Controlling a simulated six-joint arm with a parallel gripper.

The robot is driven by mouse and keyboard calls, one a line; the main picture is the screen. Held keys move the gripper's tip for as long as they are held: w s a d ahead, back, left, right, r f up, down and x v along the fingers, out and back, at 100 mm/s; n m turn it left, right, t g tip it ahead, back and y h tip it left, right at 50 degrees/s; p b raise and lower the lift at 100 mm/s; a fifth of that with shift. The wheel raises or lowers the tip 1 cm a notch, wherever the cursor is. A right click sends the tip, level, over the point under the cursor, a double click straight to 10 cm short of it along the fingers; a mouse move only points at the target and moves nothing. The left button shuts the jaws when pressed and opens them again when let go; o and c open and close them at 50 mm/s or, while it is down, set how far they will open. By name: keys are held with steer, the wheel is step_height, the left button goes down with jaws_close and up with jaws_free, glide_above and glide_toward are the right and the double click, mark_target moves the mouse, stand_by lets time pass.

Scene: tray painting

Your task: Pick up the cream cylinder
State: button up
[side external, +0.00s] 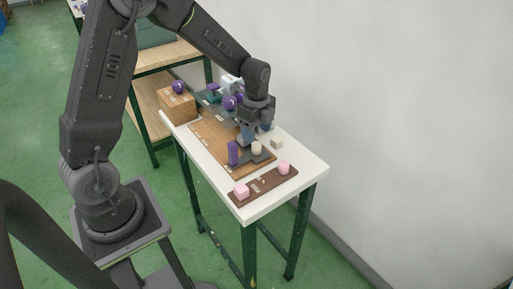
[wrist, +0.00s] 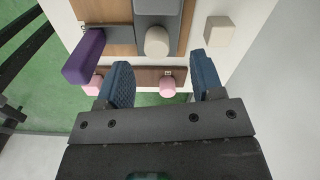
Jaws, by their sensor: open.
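The cream cylinder (side external: 257,147) stands on a grey strip on the brown wooden tray (side external: 204,134). In the wrist view the cream cylinder (wrist: 157,42) shows beyond the fingertips, roughly centred between them. My gripper (wrist: 160,62) has its two blue fingers spread apart with nothing between them. In the side view my gripper (side external: 253,134) is just above and behind the cylinder. I cannot tell the exact gap between them.
A cream cube (side external: 276,143) lies on the white table beside the tray. A tall purple block (side external: 232,153) stands on the cylinder's other side. A dark brown board (side external: 261,190) in front bears a pink cube (side external: 241,191) and a pink cylinder (side external: 284,167). A wooden box (side external: 177,105) stands behind.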

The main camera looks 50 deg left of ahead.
mark_target(256, 144)
steer(key=shift+s+d+f, duration=0.1)
steer(key=shift+f, duration=1.25)
steer(key=shift+s+d+f, duration=0.1)
steer(key=shift+f, duration=1.25)
steer(key=shift+c, duration=0.3)
steer(key=c, duration=0.9)
